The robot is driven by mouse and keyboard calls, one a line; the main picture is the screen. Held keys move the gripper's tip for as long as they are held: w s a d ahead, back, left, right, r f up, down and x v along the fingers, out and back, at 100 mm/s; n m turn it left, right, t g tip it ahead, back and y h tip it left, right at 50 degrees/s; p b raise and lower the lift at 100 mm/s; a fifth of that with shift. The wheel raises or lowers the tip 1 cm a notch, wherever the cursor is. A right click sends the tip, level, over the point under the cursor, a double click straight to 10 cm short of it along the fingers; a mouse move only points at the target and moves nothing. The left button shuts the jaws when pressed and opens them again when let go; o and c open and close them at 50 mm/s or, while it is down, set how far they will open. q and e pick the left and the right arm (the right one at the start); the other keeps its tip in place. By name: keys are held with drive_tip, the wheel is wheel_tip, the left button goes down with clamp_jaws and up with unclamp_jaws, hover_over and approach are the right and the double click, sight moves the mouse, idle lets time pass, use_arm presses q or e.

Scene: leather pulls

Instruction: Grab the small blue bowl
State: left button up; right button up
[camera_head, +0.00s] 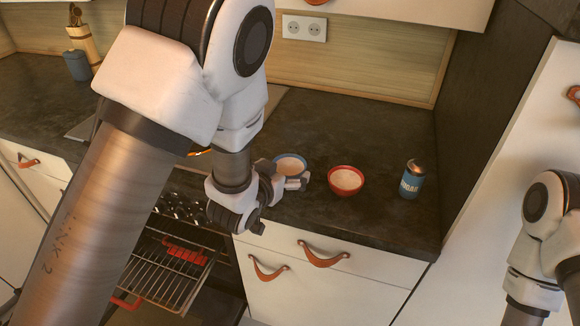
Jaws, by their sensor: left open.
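The small blue bowl (291,164) stands on the dark countertop, with a pale inside and a blue rim. My left gripper (283,203) is open at the counter's front edge, just in front of the bowl, with a finger overlapping the bowl's near side in the view. I cannot tell whether it touches the bowl. The bowl's lower front is hidden behind the gripper. My right arm shows at the right edge, and its gripper is out of view.
A red bowl (346,181) stands right of the blue one, and a blue can (412,180) farther right. Below left, an oven rack (172,272) is exposed. White drawers (318,278) with leather pulls are under the counter (385,130). A tall white cabinet (500,170) bounds the right.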

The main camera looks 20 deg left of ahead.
sight(293, 163)
use_arm(q)
drive_tip(key=x, duration=0.5)
drive_tip(key=shift+s+a+f+p, duration=0.1)
drive_tip(key=shift+a+f+p, duration=0.05)
drive_tip(key=shift+p, duration=0.15)
drive_tip(key=shift+s, duration=0.2)
drive_tip(key=shift+r, duration=0.2)
drive_tip(key=c, duration=1.1)
drive_tip(key=shift+r, duration=0.15)
